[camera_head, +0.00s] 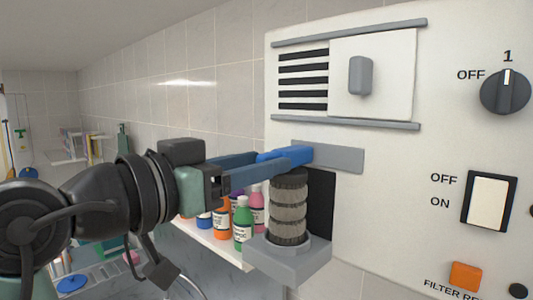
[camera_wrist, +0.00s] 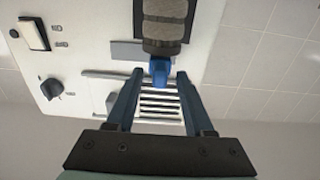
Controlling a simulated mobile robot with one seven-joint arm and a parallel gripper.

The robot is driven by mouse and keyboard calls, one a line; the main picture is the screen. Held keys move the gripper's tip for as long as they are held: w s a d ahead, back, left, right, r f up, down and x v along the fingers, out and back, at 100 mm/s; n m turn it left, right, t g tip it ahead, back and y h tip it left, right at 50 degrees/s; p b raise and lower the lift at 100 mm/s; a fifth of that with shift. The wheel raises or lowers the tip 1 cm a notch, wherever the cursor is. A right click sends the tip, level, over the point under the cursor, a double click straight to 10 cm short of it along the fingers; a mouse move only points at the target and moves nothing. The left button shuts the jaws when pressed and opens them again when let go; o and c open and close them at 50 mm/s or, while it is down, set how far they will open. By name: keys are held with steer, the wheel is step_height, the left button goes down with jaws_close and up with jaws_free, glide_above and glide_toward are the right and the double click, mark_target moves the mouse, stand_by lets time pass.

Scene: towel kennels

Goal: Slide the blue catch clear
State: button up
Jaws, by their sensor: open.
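The blue catch (camera_head: 293,153) is a small bright blue piece on the front of the white machine, at the top of a dark ribbed cylinder (camera_head: 289,208). In the wrist view my gripper (camera_wrist: 160,78) has one fingertip on each side of the catch, with small gaps; contact is not clear. The near finger partly covers the catch in the head view.
The cylinder stands on a grey bracket (camera_head: 290,262) below the catch. A grey plate (camera_head: 340,158) is right of it. A sliding panel (camera_head: 385,75) with louvres is above. Several bottles (camera_head: 243,225) stand on a shelf behind. A knob (camera_head: 505,92) and a switch (camera_head: 489,202) are at right.

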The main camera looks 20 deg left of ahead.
steer(key=shift+x, duration=0.8)
steer(key=shift+w, duration=0.2)
steer(key=shift+d, duration=0.1)
jaws_close()
stand_by(0.7)
